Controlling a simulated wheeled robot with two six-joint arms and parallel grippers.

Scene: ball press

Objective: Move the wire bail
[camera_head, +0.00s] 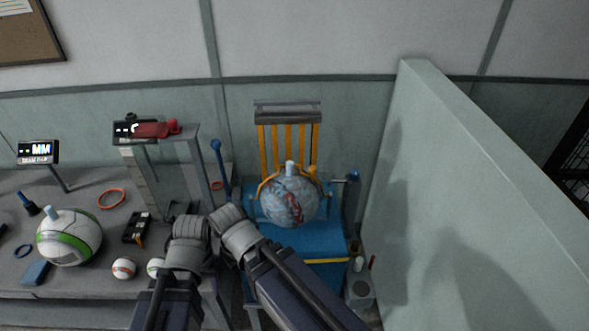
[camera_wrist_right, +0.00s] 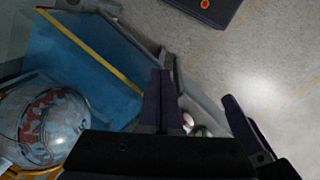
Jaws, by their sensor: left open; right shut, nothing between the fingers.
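The blue press stand (camera_head: 325,238) stands right of the bench, with a mottled blue-and-red ball (camera_head: 290,203) on it. A thin orange wire bail (camera_head: 262,186) curves beside the ball, in front of several upright orange bars (camera_head: 290,145). In the right wrist view the ball (camera_wrist_right: 45,125) is at lower left, with orange wire (camera_wrist_right: 30,172) below it. My left gripper (camera_head: 181,209) is open over the bench's right end, left of the press and mostly hidden by its wrist. My right gripper (camera_wrist_right: 195,86) is shut and empty, apart from the ball; the head view hides its fingers.
A bench (camera_head: 85,215) at left holds a green-and-white ball (camera_head: 69,238), an orange ring (camera_head: 111,199) and small tools. A blue-knobbed lever (camera_head: 220,165) rises left of the press. A pale partition (camera_head: 455,190) stands close on the right.

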